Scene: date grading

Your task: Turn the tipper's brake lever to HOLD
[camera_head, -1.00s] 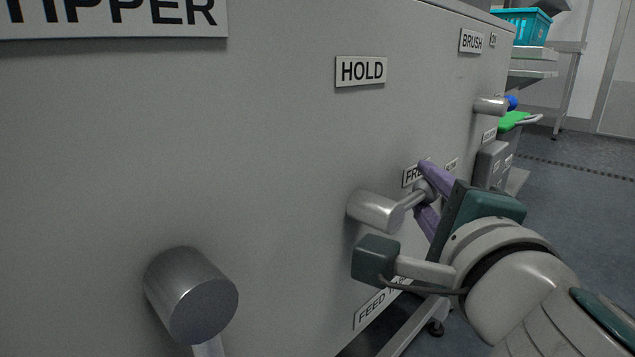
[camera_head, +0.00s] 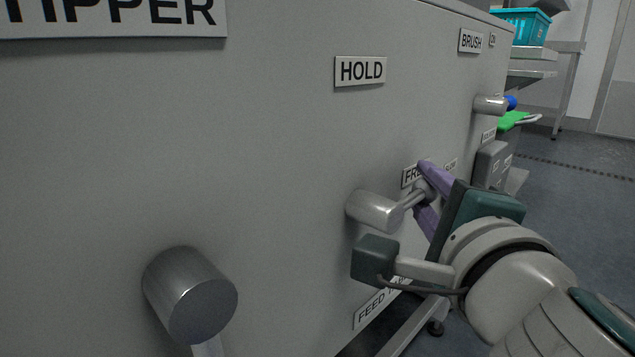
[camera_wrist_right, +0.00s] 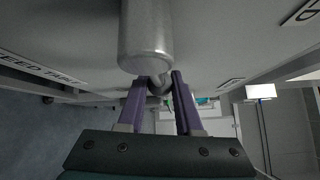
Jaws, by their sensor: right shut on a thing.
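The brake lever (camera_head: 376,211) is a grey metal hub on the machine's panel with a thin arm pointing right, toward the FREE label (camera_head: 411,176). The HOLD label (camera_head: 360,71) is above the hub. My right gripper (camera_head: 424,190), with purple fingers, is shut on the lever's arm near its outer end. In the right wrist view the hub (camera_wrist_right: 146,40) is at the top, and the fingers (camera_wrist_right: 158,88) stand on either side of the lever's end. The FREE label is partly hidden behind the fingers. My left gripper is not in view.
A TIPPER sign (camera_head: 115,15) is at upper left. Another metal hub (camera_head: 190,295) stands out at lower left. Farther along the panel are a BRUSH label (camera_head: 471,41) and another knob (camera_head: 490,105). A teal basket (camera_head: 526,27) stands at the back right. Open floor lies to the right.

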